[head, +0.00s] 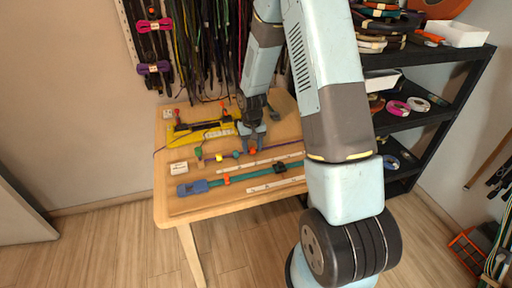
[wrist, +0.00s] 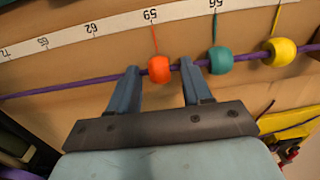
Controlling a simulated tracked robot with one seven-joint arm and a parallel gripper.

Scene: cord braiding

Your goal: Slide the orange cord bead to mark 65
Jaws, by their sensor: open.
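The orange cord bead (wrist: 159,69) sits on a purple cord (wrist: 60,91) in the wrist view, its thin orange pointer at about mark 59 on the white scale (wrist: 120,22). Mark 65 (wrist: 43,43) is farther left along that scale. My gripper (wrist: 158,73) is open, with one finger on each side of the orange bead, and a gap shows on both sides. A teal bead (wrist: 215,60) and a yellow bead (wrist: 279,50) are on the cord to the right. In the head view the orange bead (head: 252,151) is just below my gripper's fingers.
The wooden table (head: 180,208) also holds a teal strap (head: 250,174) with a blue clamp (head: 192,188), a second scale (head: 276,186), and a yellow tool (head: 185,138) behind the cord. A black shelf (head: 430,120) stands at the right.

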